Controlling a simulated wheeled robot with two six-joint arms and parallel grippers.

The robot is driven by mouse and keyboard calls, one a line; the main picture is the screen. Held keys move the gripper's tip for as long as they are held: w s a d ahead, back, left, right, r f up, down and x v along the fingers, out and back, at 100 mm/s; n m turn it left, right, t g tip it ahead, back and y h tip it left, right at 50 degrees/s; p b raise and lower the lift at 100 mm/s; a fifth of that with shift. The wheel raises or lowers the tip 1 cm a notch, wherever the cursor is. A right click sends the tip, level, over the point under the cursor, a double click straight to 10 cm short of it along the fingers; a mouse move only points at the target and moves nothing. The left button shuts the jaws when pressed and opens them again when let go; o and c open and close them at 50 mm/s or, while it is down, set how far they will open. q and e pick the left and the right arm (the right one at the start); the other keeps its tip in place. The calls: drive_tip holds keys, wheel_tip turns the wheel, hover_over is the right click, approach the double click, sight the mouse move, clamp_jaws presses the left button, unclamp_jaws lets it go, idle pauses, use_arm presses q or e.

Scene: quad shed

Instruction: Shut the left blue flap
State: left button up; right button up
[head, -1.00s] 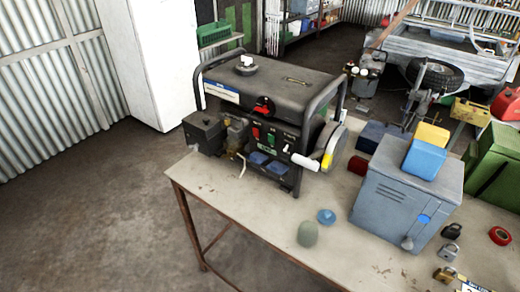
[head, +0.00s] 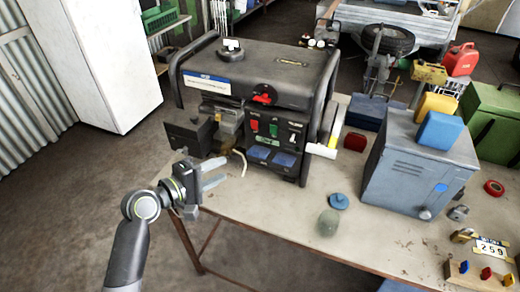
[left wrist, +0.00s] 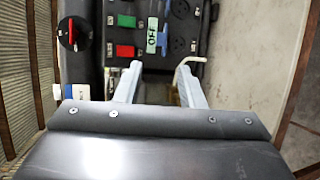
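The black generator (head: 258,75) stands on the workbench. Low on its front panel are two blue flaps side by side, the left blue flap (head: 258,153) and the right blue flap (head: 284,159). The head view does not clearly show how far either is swung. My left gripper (head: 222,171) is in front of the generator's lower left, left of the flaps and apart from them. Its two fingers are spread and empty.
A black box (head: 188,132) juts from the generator's left side. A blue-grey metal cabinet (head: 415,175) stands to the right on the bench (head: 270,215). A blue disc (head: 339,201) and a greenish dome (head: 328,223) lie between. The bench's front left is clear.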

sight(255, 154)
use_arm(q)
drive_tip(key=p+x, duration=0.1)
drive_tip(key=x, duration=1.5)
drive_tip(key=shift+a+f, duration=0.1)
drive_tip(key=shift+c, duration=0.3)
clamp_jaws()
